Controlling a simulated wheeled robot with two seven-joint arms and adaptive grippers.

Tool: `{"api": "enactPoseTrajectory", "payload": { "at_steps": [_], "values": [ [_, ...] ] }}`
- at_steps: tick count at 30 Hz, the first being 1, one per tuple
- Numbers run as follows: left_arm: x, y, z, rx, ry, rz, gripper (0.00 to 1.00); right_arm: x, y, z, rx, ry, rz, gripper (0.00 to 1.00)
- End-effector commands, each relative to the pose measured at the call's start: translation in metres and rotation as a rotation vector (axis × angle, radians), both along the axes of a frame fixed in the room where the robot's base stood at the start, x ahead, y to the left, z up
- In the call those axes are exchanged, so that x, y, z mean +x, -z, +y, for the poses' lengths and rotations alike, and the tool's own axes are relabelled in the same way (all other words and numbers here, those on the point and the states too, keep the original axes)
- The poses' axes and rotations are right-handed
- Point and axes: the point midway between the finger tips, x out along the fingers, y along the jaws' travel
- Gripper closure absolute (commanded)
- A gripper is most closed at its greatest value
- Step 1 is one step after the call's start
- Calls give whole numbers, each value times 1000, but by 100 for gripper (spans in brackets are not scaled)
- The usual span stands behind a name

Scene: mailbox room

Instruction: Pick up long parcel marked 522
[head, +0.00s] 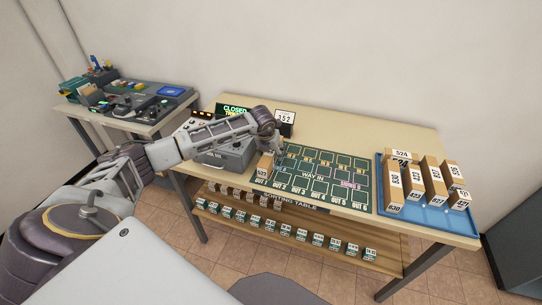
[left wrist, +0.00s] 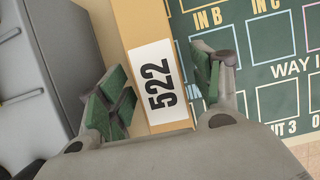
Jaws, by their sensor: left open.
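The long parcel marked 522 (head: 264,165) is a brown box with a white label. It lies at the left edge of the green sorting mat, beside a grey metal box. In the left wrist view the parcel (left wrist: 143,28) runs between the fingers, its 522 label facing the camera. My left gripper (head: 272,147) is over the parcel in the head view. In the left wrist view the open left gripper (left wrist: 160,92) has a green-padded finger on each side of the parcel, with gaps showing. My right gripper is not in view.
The grey metal box (head: 228,152) stands close left of the parcel. The green mat (head: 318,178) is otherwise clear. A blue tray (head: 436,215) with several numbered parcels is at the right. A shelf (head: 300,238) below holds small labelled boxes. A second table (head: 130,105) stands at left.

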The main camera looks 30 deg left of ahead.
Motion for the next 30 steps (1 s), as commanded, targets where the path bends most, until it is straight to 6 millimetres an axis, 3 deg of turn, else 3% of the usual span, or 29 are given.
{"api": "enactPoseTrajectory", "payload": {
  "at_steps": [14, 27, 30],
  "values": [
    [0, 1, 0, 0, 0, 0, 35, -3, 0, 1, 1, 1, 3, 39],
    [0, 1, 0, 0, 1, 0, 90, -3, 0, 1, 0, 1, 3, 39],
    [1, 0, 0, 0, 0, -2, 97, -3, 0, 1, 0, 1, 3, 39]
  ]
}}
